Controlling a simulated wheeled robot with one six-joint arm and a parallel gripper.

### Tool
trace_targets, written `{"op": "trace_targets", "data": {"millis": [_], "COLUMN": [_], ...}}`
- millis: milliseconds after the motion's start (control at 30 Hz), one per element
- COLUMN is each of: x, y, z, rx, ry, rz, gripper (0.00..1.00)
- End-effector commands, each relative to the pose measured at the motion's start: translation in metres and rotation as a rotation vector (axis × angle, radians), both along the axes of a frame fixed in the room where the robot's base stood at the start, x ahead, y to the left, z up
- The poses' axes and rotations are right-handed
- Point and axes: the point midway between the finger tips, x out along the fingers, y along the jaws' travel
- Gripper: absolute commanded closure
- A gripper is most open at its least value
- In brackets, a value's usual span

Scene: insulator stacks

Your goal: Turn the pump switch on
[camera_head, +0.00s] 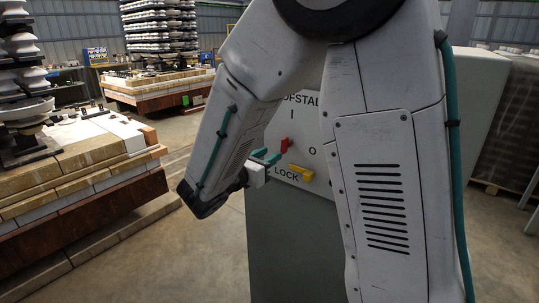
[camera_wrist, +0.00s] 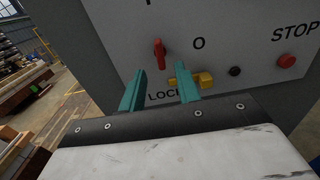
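A red switch handle (camera_head: 284,145) sits on a white panel on the grey cabinet, between an "I" mark and an "O" mark. In the wrist view the red switch (camera_wrist: 160,54) looks roughly upright, below the "I" and left of the "O". A yellow lock piece (camera_head: 300,172) is below it beside the word LOCK; it also shows in the wrist view (camera_wrist: 204,79), partly behind the right finger. My gripper (camera_head: 267,157) has teal fingers spread apart. In the wrist view my gripper (camera_wrist: 160,72) is empty, its tips just below and either side of the switch; contact cannot be told.
A red STOP button (camera_wrist: 287,61) and a small black knob (camera_wrist: 235,71) are right on the panel. Pallets with insulator stacks (camera_head: 160,30) stand at the left and back. The floor (camera_head: 190,255) left of the cabinet is clear. My arm hides part of the panel.

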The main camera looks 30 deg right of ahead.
Motion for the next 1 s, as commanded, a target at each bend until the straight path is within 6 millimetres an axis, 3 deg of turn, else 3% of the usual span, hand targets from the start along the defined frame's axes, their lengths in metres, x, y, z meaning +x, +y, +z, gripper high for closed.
{"op": "trace_targets", "data": {"millis": [233,633,1000], "x": [0.003,0.023,0.026], "y": [-0.011,-0.066,-0.074], "z": [0.0,0.0,0.0], "rx": [0.017,0.018,0.018], "ry": [-0.049,-0.049,-0.049], "rz": [-0.003,-0.003,0.0], "gripper": [0.67,0.67,0.67]}}
